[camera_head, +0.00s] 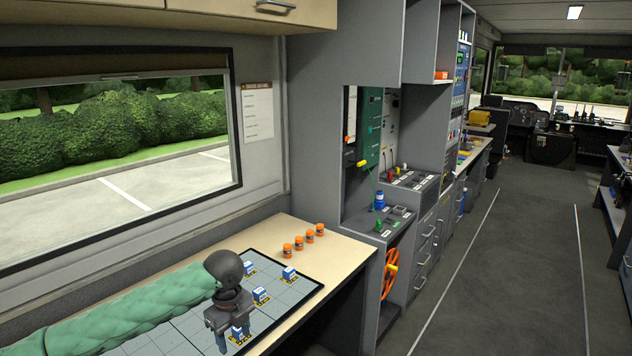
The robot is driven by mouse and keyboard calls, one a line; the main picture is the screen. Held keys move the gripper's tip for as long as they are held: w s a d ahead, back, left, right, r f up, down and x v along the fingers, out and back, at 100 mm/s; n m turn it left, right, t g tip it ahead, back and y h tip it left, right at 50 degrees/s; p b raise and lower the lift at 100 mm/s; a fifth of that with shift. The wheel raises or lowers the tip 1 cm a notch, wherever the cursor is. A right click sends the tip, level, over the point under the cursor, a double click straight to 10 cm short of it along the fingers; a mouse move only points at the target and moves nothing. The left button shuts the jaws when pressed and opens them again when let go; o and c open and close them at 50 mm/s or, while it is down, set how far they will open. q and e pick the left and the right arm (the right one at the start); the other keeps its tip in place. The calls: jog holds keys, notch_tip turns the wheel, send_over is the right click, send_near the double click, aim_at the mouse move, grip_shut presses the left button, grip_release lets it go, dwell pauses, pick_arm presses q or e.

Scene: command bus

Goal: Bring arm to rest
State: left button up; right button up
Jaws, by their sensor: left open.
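My left arm (150,312), in a green quilted sleeve, comes in from the left low over the table. Its dark left gripper (234,338) points down above the gridded mat, with its fingers apart. A small blue-and-white block (238,333) shows between or just behind the fingers. I cannot tell whether they touch it. My right gripper is not in view.
The gridded mat (180,335) lies on a wooden table (345,262) and holds other blue-and-white blocks (289,273). Several orange-capped jars (299,243) stand behind it. A window and wall bound the table.

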pick_arm(q)
jog(key=s+d+f+n+t+h, duration=0.1)
jog(key=s+d+f+n, duration=0.25)
jog(key=f, duration=0.65)
jog(key=s+d+f+n+h, duration=0.1)
jog(key=s+d+f+n, duration=0.3)
jog(key=f, duration=0.6)
jog(key=s+d+f+n+t+h, duration=0.1)
jog(key=d+f+n, duration=0.3)
jog(key=f, duration=0.6)
jog(key=s+a+f+n, duration=0.3)
jog(key=s+f+n, duration=0.1)
jog(key=s+f, duration=0.3)
jog(key=s+a+f+n+y, duration=0.1)
jog(key=s+a+f+n, duration=0.2)
jog(key=s+f, duration=0.5)
jog(key=s+a+f+n+y, duration=0.1)
jog(key=s+a+f+n, duration=0.2)
jog(key=s, duration=1.1)
notch_tip(320, 180, down, 4)
jog(key=shift+s+f+n+g, duration=0.2)
jog(key=shift+f+n+g, duration=0.1)
jog(key=shift+n, duration=0.75)
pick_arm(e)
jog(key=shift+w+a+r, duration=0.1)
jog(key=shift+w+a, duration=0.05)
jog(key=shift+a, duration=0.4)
